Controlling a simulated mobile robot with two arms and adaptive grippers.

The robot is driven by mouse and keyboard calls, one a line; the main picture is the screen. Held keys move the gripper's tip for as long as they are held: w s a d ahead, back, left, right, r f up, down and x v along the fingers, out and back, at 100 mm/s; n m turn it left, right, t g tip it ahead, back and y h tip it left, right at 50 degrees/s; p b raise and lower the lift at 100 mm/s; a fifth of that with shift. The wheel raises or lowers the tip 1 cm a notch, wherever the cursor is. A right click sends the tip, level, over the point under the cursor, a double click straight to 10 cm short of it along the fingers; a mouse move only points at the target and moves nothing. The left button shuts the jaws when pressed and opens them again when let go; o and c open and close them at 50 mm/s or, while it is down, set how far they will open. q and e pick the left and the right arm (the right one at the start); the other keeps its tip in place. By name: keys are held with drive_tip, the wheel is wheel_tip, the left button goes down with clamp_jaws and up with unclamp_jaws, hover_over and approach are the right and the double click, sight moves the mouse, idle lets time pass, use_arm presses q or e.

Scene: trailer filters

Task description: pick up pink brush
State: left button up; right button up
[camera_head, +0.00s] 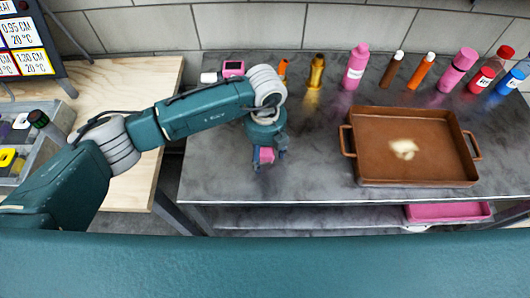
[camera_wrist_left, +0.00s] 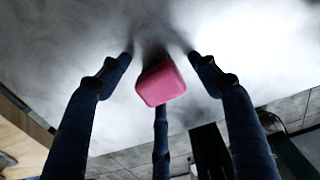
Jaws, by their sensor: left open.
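My left gripper (camera_head: 269,161) is low over the grey metal table near its front edge. Its fingers are spread. A small pink rounded block (camera_head: 267,155) sits between them, partly hidden by the fingers in the head view. In the left wrist view the pink block (camera_wrist_left: 160,84) lies in the middle between the open fingertips (camera_wrist_left: 160,62), with visible gaps on both sides. One more finger is partly behind it. No bristles or handle show, so I cannot tell for sure that it is the pink brush. My right gripper is not in view.
A brown pan (camera_head: 415,180) with two handles stands on the metal table (camera_head: 315,150) at right. Several bottles, among them a pink one (camera_head: 355,67), line the back by the tiled wall. A pink timer (camera_head: 233,68) lies behind my arm. A pink tray (camera_head: 448,212) is on the lower shelf.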

sight(265, 151)
use_arm(q)
drive_tip(key=c, duration=1.3)
drive_tip(key=shift+c, duration=0.2)
wheel_tip(265, 151, up, 20)
drive_tip(key=b, duration=0.4)
drive_tip(key=shift+o, duration=1.1)
drive_tip(key=shift+c, duration=0.5)
